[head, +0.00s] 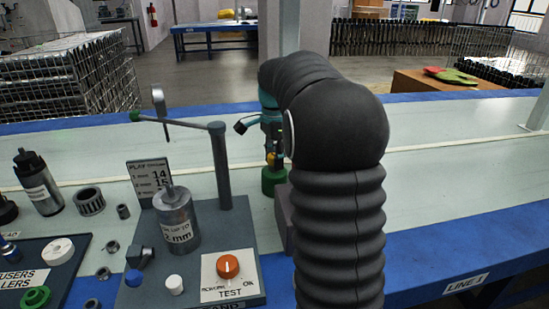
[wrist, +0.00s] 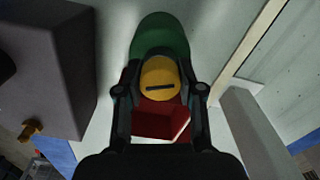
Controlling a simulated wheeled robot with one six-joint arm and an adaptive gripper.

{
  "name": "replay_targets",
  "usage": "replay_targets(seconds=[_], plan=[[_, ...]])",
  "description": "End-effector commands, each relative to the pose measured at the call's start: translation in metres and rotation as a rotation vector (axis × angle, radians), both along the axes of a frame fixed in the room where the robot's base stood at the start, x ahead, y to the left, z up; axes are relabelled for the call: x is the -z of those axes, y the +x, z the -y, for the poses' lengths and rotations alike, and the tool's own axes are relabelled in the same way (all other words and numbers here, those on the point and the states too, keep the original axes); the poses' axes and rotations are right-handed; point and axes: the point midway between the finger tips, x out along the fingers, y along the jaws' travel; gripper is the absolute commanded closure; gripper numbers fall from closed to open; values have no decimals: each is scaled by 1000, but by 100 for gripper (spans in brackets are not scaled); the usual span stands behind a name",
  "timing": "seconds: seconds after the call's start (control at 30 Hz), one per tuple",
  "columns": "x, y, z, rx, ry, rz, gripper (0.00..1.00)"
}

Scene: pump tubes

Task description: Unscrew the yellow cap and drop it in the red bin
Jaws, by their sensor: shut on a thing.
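The yellow cap (wrist: 158,72), round with a dark slot across its face, sits between the two fingers of my gripper (wrist: 160,82) in the wrist view. My gripper is shut on it. I cannot tell whether cap and body still touch. A red box-like thing (wrist: 160,121), perhaps the red bin, is partly hidden by my fingers.
A grey block (wrist: 72,65) stands close on the left in the wrist view. In the head view, a test stand with a post (head: 221,165) and an orange knob (head: 228,266) stands left of my arm. The pale bench surface (head: 450,180) is clear on the right.

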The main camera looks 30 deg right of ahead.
Motion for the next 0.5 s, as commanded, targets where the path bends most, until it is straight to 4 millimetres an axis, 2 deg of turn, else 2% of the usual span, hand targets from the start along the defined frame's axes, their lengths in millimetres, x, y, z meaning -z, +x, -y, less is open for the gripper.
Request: replay_targets(seconds=[0.3,0.5], plan=[[0,0,0,-261,0,-1,100],[0,0,0,-285,0,-1,100]])
